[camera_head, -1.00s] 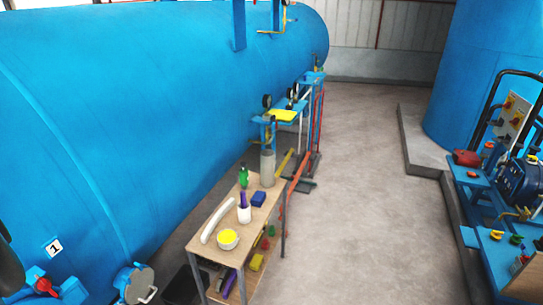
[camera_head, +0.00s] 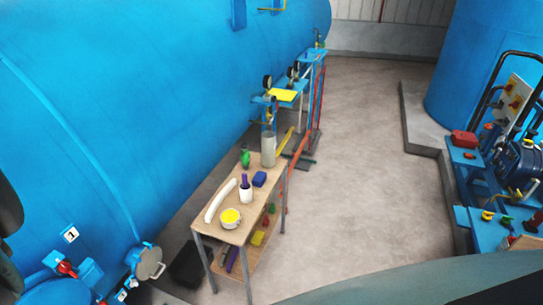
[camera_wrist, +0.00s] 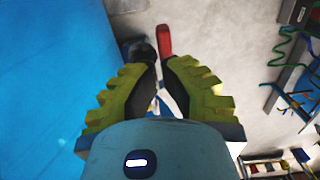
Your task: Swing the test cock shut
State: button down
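My gripper (camera_wrist: 162,65) shows in the wrist view, with two ribbed yellow-green fingers and dark inner pads. A gap is visible between the fingers and nothing is clearly held. Beyond the fingertips are a red handle-like part (camera_wrist: 164,40) and a dark rounded part, beside the blue vessel wall (camera_wrist: 50,70); I cannot tell whether this is the test cock. In the head view, a red-handled valve (camera_head: 67,268) sits low on the blue vessel (camera_head: 130,90) at the left. Small fittings with round gauges stand along its side. Which fitting is the test cock is unclear. My gripper is outside the head view.
A round grey-faced port (camera_head: 149,263) juts out at lower left. Blue equipment (camera_head: 520,160) lines the right. The concrete floor (camera_head: 350,190) between is clear.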

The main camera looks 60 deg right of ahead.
jog(key=shift+f, duration=0.55)
jog(key=shift+w+d+f+b, duration=0.1)
jog(key=shift+d+f+b, duration=0.1)
jog(key=shift+f+b, duration=0.55)
jog(key=shift+w, duration=0.1)
notch_tip(320, 180, up, 14)
jog(key=b, duration=0.6)
jog(key=shift+s+a+r, duration=0.15)
jog(key=shift+s, duration=0.1)
